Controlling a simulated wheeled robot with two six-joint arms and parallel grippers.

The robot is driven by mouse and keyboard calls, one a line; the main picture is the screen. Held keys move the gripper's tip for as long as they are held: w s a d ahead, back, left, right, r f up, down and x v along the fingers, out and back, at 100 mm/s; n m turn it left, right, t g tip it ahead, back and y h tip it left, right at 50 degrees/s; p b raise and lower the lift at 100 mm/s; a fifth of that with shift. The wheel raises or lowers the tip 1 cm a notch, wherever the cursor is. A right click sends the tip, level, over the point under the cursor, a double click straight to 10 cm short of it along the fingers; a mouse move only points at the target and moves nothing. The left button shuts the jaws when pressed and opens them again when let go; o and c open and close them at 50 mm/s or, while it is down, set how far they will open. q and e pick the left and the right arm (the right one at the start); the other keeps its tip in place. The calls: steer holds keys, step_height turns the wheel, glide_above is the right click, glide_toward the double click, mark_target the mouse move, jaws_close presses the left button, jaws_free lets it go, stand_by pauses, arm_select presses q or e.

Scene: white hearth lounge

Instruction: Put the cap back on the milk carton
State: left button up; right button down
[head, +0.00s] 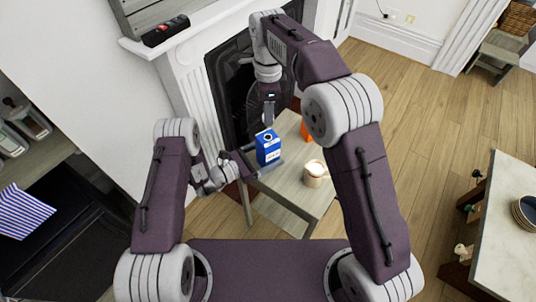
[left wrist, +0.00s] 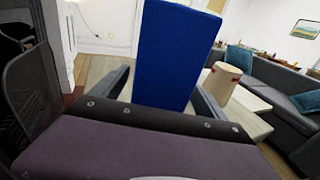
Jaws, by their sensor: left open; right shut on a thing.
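The blue and white milk carton (head: 267,152) stands upright on the small table, with a dark round spot, seemingly its open spout, on top. My left gripper (head: 264,168) is open, with a finger on each side of the carton low down. In the left wrist view the carton (left wrist: 172,60) rises between the spread fingers (left wrist: 160,100); I cannot tell whether they touch it. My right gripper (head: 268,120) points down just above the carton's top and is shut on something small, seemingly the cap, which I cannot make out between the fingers.
A beige mug (head: 315,173) stands on the small table (head: 290,192) right of the carton. An orange object (head: 305,131) is behind, partly hidden by my right arm. The fireplace (head: 232,85) is close behind the table. Open wooden floor (head: 425,130) lies to the right.

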arm_select(q)
jaws_close()
arm_select(e)
glide_above(268, 137)
steer(key=shift+f, duration=2.5)
steer(key=shift+f, duration=0.1)
steer(key=shift+f, duration=0.8)
steer(key=shift+f, duration=0.6)
